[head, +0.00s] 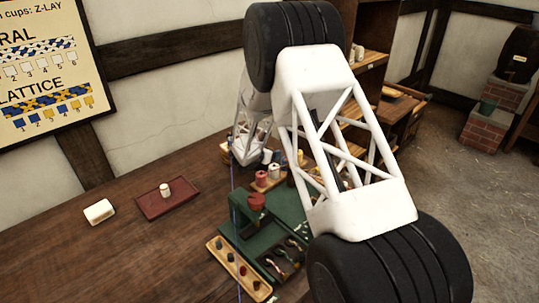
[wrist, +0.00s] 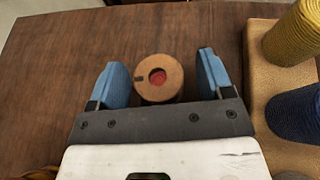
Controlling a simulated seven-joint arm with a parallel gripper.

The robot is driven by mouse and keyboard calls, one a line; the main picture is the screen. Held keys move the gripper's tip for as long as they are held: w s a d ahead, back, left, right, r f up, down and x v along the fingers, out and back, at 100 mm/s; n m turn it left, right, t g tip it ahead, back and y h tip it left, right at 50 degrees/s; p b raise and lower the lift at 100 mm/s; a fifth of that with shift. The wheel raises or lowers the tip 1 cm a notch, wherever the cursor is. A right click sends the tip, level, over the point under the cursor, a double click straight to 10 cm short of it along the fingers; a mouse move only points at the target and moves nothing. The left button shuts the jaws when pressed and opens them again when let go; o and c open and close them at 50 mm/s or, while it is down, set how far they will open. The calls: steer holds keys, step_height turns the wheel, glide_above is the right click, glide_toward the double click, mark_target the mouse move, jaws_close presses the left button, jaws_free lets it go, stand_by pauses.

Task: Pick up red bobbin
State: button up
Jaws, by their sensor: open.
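My gripper is open and holds nothing. The bobbin's side is mostly hidden, so its thread colour is hard to tell. In the head view my arm reaches over the bench and my fingers cannot be made out. A pinkish-red bobbin (head: 261,178) stands there on a small wooden rack.
A wooden block (wrist: 262,75) with a yellow bobbin (wrist: 295,32) and a dark blue bobbin (wrist: 296,115) stands close to the right finger. Bare tabletop (wrist: 60,60) lies left. The head view shows a green stand (head: 250,222), a wooden tray (head: 238,270) and a red tray (head: 168,205).

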steer(key=c, duration=1)
steer(key=shift+r, duration=0.15)
step_height(320, 180, up, 10)
stand_by(0.3)
stand_by(0.4)
